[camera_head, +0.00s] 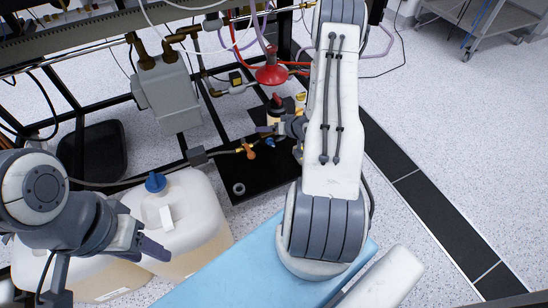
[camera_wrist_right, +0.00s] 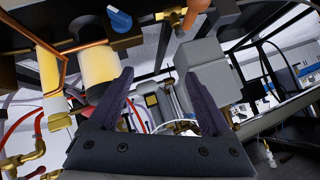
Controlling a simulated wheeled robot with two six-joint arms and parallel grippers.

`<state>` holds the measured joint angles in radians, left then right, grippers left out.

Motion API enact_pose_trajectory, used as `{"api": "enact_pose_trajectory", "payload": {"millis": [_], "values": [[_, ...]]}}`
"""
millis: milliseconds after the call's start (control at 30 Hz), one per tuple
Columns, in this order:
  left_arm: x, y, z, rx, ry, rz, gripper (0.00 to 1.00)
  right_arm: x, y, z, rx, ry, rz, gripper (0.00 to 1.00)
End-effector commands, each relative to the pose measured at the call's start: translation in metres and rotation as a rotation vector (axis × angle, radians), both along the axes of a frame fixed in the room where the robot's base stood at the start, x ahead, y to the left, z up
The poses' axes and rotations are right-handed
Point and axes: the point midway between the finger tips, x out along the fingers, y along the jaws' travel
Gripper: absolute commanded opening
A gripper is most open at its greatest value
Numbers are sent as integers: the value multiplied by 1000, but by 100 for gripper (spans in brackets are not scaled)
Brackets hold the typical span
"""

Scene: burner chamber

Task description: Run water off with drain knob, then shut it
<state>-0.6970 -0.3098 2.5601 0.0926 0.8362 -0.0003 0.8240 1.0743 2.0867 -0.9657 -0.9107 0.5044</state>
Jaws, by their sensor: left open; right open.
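A blue knob (camera_wrist_right: 119,18) sits on a brass fitting at the top of the right wrist view; an orange part (camera_wrist_right: 195,8) is to its right. Small orange (camera_head: 249,152) and blue (camera_head: 270,142) parts also show on the fitting at the hose end in the head view. Which one is the drain knob I cannot tell. My right gripper (camera_wrist_right: 158,75) is open, with nothing between its purple fingers; in the head view it is close to this fitting and partly hidden by my arm. My left gripper (camera_head: 152,247) is open and empty over a jug.
White jugs, one with a blue cap (camera_head: 155,182), stand at the lower left. A grey box (camera_head: 170,100) hangs from the black frame. A red funnel-shaped part (camera_head: 271,74) is near the fitting. A black plate (camera_head: 250,182) lies below it. Open floor is at right.

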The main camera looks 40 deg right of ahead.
Motion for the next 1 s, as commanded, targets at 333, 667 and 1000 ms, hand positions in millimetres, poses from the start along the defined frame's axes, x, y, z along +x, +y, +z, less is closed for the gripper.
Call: {"api": "enact_pose_trajectory", "payload": {"millis": [333, 667, 1000], "values": [[0, 0, -62, 0, 0, 0, 50, -87, -35, -100, 370, -344, -240, 82], [0, 0, -83, -1, -1, 0, 50, -56, -32, -112, 394, -378, -246, 82], [0, 0, -110, 0, 0, 0, 50, -2, -29, -125, 392, -376, -251, 82]]}}
